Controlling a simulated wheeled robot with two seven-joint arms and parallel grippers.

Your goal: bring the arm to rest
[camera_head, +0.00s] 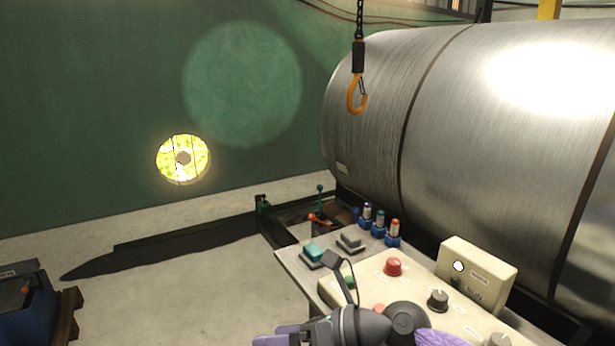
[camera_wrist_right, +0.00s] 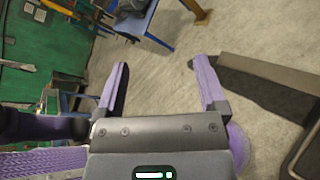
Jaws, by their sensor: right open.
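My right gripper (camera_head: 282,335) shows at the bottom edge of the head view, with purple fingers pointing left. Its dark wrist is in front of the lower part of the control panel (camera_head: 345,277); I cannot tell whether they touch. In the right wrist view the two purple fingers of my right gripper (camera_wrist_right: 160,63) stand wide apart. Nothing is between them but the view of the concrete floor (camera_wrist_right: 165,80) beyond. My left gripper is not in view.
The panel carries a red button (camera_head: 393,267), a dark knob (camera_head: 438,300) and a cream box (camera_head: 477,274). A large steel cylinder (camera_head: 480,130) lies behind it. An orange hook (camera_head: 357,96) hangs above. Open floor (camera_head: 190,290) lies to the left, beside a blue object (camera_head: 28,315).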

